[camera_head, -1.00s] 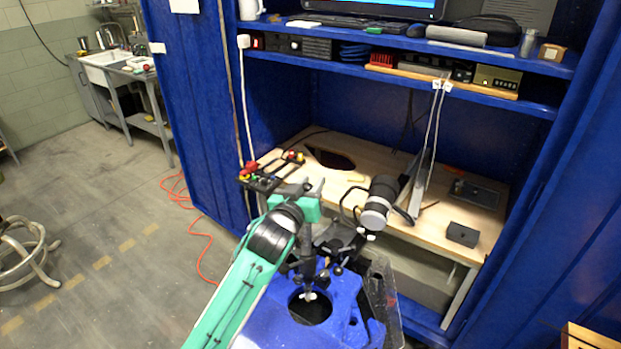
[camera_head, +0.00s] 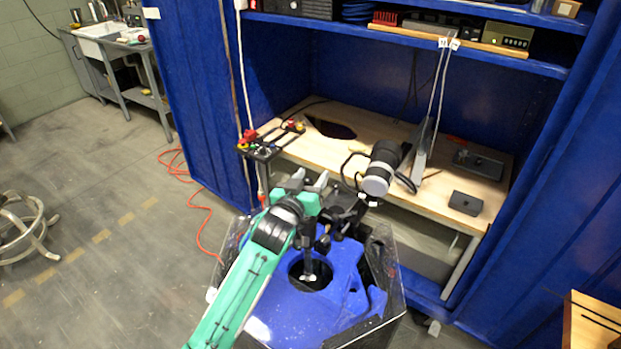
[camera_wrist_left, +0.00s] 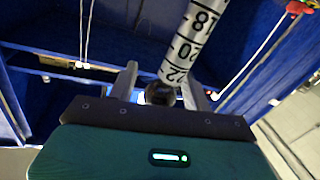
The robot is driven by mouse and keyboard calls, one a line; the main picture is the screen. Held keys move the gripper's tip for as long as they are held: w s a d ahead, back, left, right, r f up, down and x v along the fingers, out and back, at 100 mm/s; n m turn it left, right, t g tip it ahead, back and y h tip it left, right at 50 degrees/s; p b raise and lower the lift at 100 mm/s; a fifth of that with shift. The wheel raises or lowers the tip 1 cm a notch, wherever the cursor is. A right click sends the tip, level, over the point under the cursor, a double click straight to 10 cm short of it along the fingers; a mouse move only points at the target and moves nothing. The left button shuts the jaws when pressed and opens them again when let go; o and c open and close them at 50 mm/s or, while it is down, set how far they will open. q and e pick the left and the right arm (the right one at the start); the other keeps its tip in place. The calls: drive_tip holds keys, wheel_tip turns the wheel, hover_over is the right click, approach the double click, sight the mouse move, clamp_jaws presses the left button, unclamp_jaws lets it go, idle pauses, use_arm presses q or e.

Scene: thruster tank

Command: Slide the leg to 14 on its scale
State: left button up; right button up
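My left gripper (camera_head: 308,181) is above the blue-topped tank (camera_head: 330,310) at the end of my teal arm. Its fingers are spread in the head view. In the left wrist view, the left gripper (camera_wrist_left: 160,88) has its fingers apart, with a dark round part between or behind them; I cannot tell if they touch it. A white scale (camera_wrist_left: 190,45) with black numbers 18, 20 and 22 rises beyond the fingers. A dark upright leg (camera_head: 308,250) stands in the tank's round opening; its upper part is hidden among clamps and my gripper. Its scale cannot be read in the head view.
A black and silver cylinder (camera_head: 380,172) sits right of my left gripper. A black stand with red and yellow knobs (camera_head: 262,148) is behind to the left. The wooden bench (camera_head: 400,140) lies behind, inside the blue cabinet. Open floor lies to the left.

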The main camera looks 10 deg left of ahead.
use_arm(q)
drive_tip(key=shift+s+a+f, duration=0.1)
drive_tip(key=shift+s, duration=0.35)
drive_tip(key=b+v, duration=0.2)
drive_tip(key=v, duration=1.1)
use_arm(e)
drive_tip(key=shift+w+a+f, duration=0.15)
drive_tip(key=shift+w+f, duration=0.2)
drive_tip(key=shift+w, duration=0.15)
drive_tip(key=shift+w+a+f, duration=0.15)
drive_tip(key=shift+w+f, duration=0.15)
drive_tip(key=shift+w, duration=0.2)
drive_tip(key=shift+d, duration=0.1)
